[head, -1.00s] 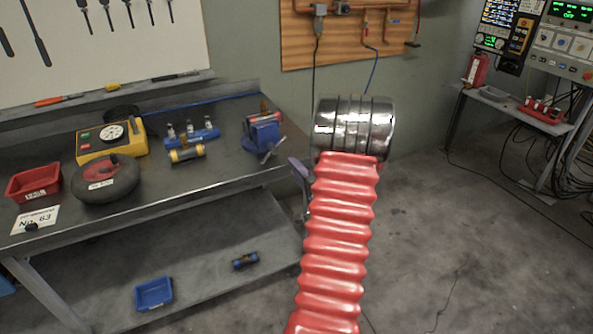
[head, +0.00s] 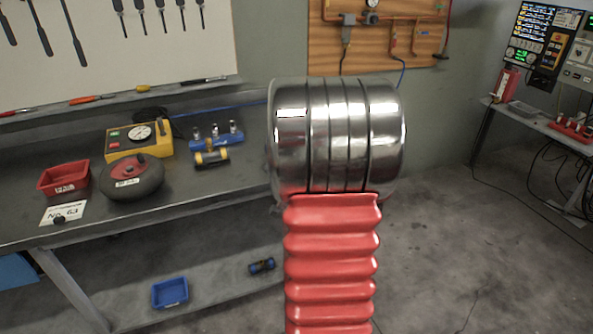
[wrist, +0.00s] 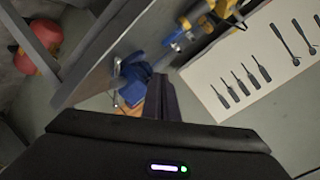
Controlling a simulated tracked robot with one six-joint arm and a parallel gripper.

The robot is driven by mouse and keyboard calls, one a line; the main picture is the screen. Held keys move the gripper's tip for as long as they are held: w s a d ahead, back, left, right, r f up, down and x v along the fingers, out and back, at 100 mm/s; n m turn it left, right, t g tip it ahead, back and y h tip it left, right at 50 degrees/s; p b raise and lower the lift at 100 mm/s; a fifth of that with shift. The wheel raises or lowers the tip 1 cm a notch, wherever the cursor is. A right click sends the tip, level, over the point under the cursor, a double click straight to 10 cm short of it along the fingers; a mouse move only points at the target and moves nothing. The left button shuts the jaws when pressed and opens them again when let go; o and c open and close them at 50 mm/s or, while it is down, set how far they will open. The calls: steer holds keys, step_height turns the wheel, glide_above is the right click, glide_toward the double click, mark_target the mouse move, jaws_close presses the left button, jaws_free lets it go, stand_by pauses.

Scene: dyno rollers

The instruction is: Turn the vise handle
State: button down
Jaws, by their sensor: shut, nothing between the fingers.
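The blue vise (wrist: 134,76) shows in the wrist view at the bench edge, just left of my gripper's fingers. A small light bar at its side (wrist: 116,66) looks like the handle, but it is too small to be sure. My gripper (wrist: 163,82) is shut and empty, its dark fingers pointing up the picture beside the vise. I cannot tell whether they touch it. In the head view my own red and metal arm hides the vise and the gripper.
The workbench (head: 205,180) holds a yellow gauge box (head: 140,140), a red bin (head: 65,178), a round black-and-red item (head: 132,180) and a blue fixture (head: 215,140). A blue bin (head: 170,293) lies on the lower shelf. The floor at right (head: 450,240) is mostly clear.

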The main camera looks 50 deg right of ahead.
steer(key=s+a+r+n+g+y, duration=0.1)
steer(key=a+r+n+g+y, duration=0.2)
steer(key=a, duration=0.9)
steer(key=s+a+r+n, duration=0.1)
steer(key=a+r+n, duration=0.3)
steer(key=a, duration=0.8)
steer(key=s+a+f+n+g+y, duration=0.1)
steer(key=s+a+n+g+y, duration=0.3)
steer(key=s+a+n, duration=0.5)
steer(key=s+a, duration=0.7)
steer(key=a, duration=0.4)
steer(key=shift+s+y, duration=0.25)
steer(key=shift+y, duration=0.05)
